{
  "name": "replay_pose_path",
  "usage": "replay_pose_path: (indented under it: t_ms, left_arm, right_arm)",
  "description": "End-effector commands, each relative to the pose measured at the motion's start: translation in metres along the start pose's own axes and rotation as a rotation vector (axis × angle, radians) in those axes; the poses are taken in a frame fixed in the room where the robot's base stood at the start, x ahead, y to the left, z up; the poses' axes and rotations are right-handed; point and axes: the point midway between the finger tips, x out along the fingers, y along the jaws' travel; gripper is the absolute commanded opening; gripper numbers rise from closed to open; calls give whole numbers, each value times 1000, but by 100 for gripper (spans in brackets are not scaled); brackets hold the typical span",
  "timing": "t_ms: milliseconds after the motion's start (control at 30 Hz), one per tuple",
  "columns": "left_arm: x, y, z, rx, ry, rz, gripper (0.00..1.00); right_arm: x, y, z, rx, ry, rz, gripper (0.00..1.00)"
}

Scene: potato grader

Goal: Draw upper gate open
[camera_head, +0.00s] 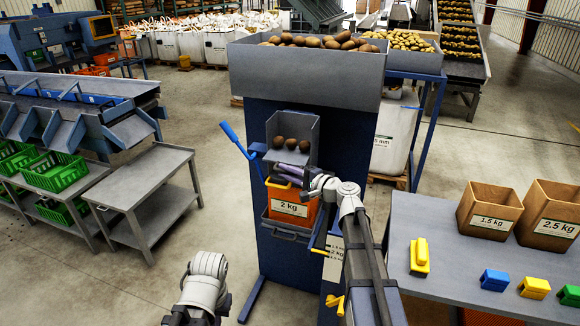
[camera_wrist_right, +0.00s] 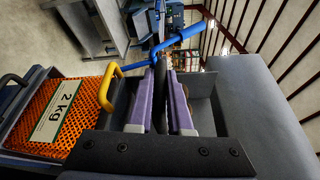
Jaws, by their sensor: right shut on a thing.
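My right gripper (camera_head: 284,172), with purple fingers, is at the front lower edge of the small grey chute (camera_head: 311,130) on the blue grader. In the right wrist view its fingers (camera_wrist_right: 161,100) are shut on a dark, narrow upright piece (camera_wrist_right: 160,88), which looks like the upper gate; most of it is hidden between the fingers. Three brown potatoes (camera_head: 291,144) rest in the chute just above the fingers. Only a pale part of my left arm shows at the bottom; the left gripper is out of view.
A blue lever (camera_head: 235,140) sticks out left of the chute. Below hangs an orange net bag (camera_head: 284,204) labelled 2 kg. A yellow handle (camera_wrist_right: 107,88) is close beside the fingers. A hopper (camera_head: 300,80) with potatoes is above; a table (camera_head: 450,225) with boxes stands right.

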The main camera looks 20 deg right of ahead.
Motion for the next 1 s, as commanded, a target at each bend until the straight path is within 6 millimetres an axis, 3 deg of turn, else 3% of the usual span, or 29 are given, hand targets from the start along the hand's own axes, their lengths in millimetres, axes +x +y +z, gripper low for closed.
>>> replay_pose_path:
  t_ms: [33, 233, 600, 633, 700, 867, 1000]
  left_arm:
    - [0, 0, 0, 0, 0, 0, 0]
    - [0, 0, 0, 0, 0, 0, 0]
    - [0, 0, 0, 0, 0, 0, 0]
    - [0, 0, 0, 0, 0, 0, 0]
    - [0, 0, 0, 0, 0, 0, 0]
    - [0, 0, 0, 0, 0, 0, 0]
    - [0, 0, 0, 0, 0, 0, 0]
  right_arm:
    - [-10, 6, 20, -2, -3, 3, 0]
    - [-29, 16, 65, -2, -3, 3, 0]
    - [-30, 18, 73, -2, -6, 5, 0]
    - [-30, 19, 73, -3, -7, 5, 21]
    - [-30, 18, 72, -2, -6, 5, 29]
    - [-30, 18, 71, -1, -4, 3, 47]
    - [-30, 17, 71, -1, -2, 2, 47]
